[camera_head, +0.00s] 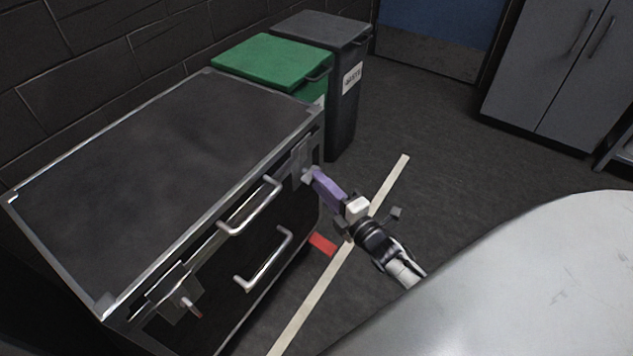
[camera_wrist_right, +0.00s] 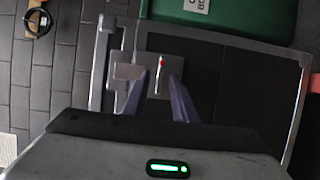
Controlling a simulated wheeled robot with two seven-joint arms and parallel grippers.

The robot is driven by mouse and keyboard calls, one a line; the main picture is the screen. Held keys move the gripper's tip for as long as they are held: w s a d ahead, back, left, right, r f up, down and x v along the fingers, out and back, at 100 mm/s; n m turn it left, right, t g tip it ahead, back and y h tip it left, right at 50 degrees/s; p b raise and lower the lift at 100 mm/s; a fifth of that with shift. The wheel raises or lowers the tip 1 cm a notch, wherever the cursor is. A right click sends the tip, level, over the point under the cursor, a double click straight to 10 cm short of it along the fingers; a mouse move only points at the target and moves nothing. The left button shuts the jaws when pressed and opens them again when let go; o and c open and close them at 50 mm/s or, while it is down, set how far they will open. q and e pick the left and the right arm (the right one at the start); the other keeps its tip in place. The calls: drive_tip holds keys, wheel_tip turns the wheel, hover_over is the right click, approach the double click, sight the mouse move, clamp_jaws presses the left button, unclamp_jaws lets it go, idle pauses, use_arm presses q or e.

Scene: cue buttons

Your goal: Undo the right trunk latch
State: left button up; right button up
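The trunk (camera_head: 150,130) is a black case with metal edges, standing at the left in the head view. Its right latch (camera_head: 302,158) is at the far end of the front face, partly hidden by my right gripper (camera_head: 314,177). In the right wrist view the right latch (camera_wrist_right: 160,66) shows as a small lever with a red tip on a grey plate. My right gripper's purple fingers (camera_wrist_right: 159,78) are apart, one on each side of the lever. I cannot tell whether they touch it. The left latch (camera_head: 182,300) is at the near end. My left gripper is out of view.
Two metal handles (camera_head: 252,208) stick out from the trunk's front between the latches. A green bin (camera_head: 270,62) and a grey bin (camera_head: 345,80) stand behind the trunk. A light grey rounded surface (camera_head: 530,290) fills the lower right.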

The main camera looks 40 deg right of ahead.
sight(309, 173)
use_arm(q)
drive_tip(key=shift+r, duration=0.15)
use_arm(e)
drive_tip(key=shift+w, duration=1.25)
clamp_jaws()
